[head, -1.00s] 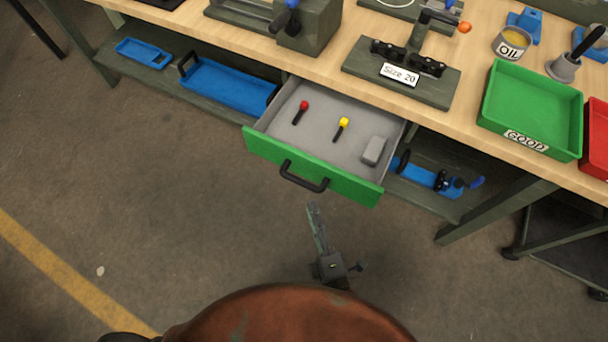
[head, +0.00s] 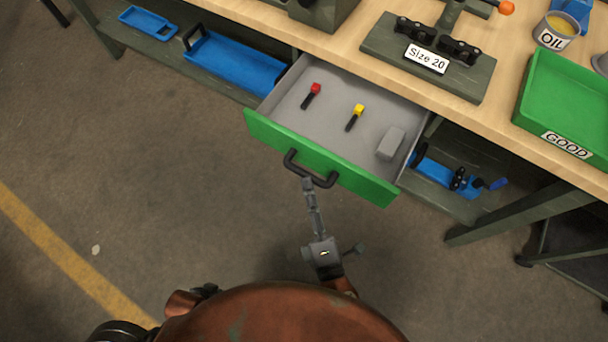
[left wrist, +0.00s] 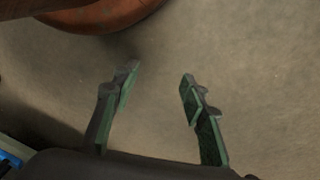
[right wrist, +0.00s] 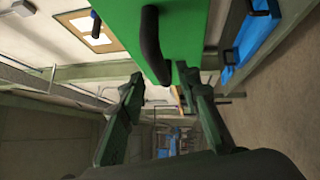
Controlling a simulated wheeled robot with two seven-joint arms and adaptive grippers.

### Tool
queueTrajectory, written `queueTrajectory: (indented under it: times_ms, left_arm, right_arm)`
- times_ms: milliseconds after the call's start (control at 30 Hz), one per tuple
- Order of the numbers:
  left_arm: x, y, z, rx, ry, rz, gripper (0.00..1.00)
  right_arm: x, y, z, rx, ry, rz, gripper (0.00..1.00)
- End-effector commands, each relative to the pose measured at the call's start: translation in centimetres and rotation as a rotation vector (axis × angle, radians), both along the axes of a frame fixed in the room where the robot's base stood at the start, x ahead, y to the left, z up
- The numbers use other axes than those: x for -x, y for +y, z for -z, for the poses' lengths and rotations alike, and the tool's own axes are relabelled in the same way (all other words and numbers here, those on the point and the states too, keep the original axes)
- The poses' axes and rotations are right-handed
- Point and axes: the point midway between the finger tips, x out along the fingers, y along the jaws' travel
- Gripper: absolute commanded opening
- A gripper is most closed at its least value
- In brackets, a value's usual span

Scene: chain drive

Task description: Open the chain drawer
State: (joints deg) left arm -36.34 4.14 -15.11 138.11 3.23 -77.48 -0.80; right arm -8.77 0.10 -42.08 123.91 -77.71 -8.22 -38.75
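The chain drawer (head: 345,135) is pulled out from under the bench, with a green front (head: 263,132) and a black bar handle (head: 300,172). In the right wrist view the handle (right wrist: 151,40) shows with its lower end between my fingertips. My right gripper (head: 308,184) is at the handle in the head view. Its fingers are spread apart in the right wrist view (right wrist: 162,75); I cannot tell whether they touch the handle. My left gripper (left wrist: 160,78) is open and empty above the floor in the left wrist view; the head view does not show it.
In the drawer lie a red-tipped tool (head: 313,92), a yellow-tipped tool (head: 356,115) and a grey block (head: 390,143). Above are a Size 20 fixture (head: 425,70) and a green GOOD tray (head: 545,105). Blue trays (head: 235,65) sit on the lower shelf. The floor in front is clear.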

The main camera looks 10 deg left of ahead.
Motion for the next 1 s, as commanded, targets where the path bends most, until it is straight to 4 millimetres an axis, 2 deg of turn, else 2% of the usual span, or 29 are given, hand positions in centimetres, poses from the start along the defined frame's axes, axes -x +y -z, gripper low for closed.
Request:
queueTrajectory:
  times_ms: [33,100,300,700,1000]
  left_arm:
    - [0.4,0.4,-1.1,-0.011,0.017,-0.001,0.4]
    - [1.2,1.0,-1.8,-0.027,0.048,-0.003,0.4]
    - [2.7,2.0,-3.4,-0.055,0.109,-0.009,0.4]
    - [3.3,2.4,-3.9,-0.065,0.133,-0.011,0.4]
    - [3.3,2.4,-3.8,-0.065,0.132,-0.011,0.4]
  right_arm:
    - [-0.6,0.3,-0.6,0.001,-0.006,0.0,0.31]
    - [-1.3,0.6,-0.7,0.0,-0.005,0.001,0.31]
    - [-3.1,1.5,-0.7,0.0,-0.002,0.001,0.31]
    - [-3.8,1.7,-0.5,-0.001,0.003,0.001,0.31]
    - [-3.7,1.7,-0.5,0.0,0.002,0.001,0.12]
